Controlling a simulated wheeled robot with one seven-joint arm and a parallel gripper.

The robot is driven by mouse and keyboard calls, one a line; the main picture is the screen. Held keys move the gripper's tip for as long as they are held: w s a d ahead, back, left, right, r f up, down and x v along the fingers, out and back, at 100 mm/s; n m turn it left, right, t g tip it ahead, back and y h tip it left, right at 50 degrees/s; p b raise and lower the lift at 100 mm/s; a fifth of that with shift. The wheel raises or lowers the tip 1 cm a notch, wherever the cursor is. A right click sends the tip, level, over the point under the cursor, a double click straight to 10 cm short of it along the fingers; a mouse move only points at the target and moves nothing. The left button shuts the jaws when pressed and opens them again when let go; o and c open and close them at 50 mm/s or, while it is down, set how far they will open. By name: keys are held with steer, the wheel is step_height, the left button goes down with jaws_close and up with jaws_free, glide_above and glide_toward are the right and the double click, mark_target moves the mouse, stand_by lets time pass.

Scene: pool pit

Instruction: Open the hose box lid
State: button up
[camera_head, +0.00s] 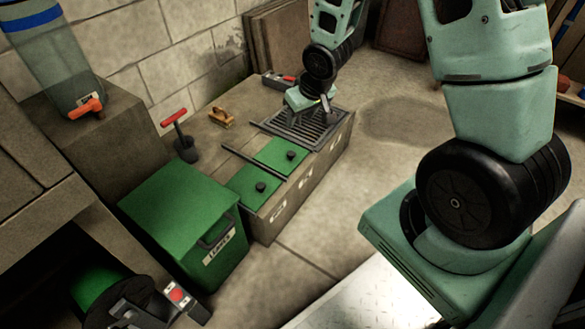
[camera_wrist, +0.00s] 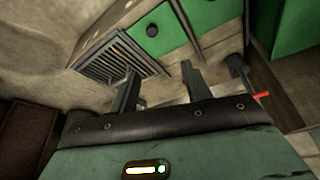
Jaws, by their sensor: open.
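A separate green box (camera_head: 183,215) with a front handle and a white label stands nearer. I cannot read clearly which one is the hose box. My gripper (camera_head: 322,106) is open and empty, above the dark grate at the bench's far end. In the wrist view the two fingers (camera_wrist: 160,72) are apart, with a knobbed green lid (camera_wrist: 172,28) beyond them.
The slatted grate (camera_head: 300,128) is set into the bench top. A red T-handled tool (camera_head: 180,135), a wooden brush (camera_head: 221,117) and a red-and-grey tool (camera_head: 279,80) stand or lie along the back. Open floor (camera_head: 395,120) lies right of the bench.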

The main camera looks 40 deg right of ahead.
mark_target(291, 153)
steer(key=b+x, duration=0.3)
steer(key=x, duration=0.4)
steer(key=d+b+x, duration=0.1)
steer(key=b+x, duration=0.3)
steer(key=x, duration=0.2)
steer(key=s+b+x, duration=0.1)
steer(key=b+x, duration=0.3)
steer(key=x, duration=0.3)
steer(key=shift+w+d+f, duration=0.15)
steer(key=shift+d+f, duration=0.3)
steer(key=shift+f, duration=0.1)
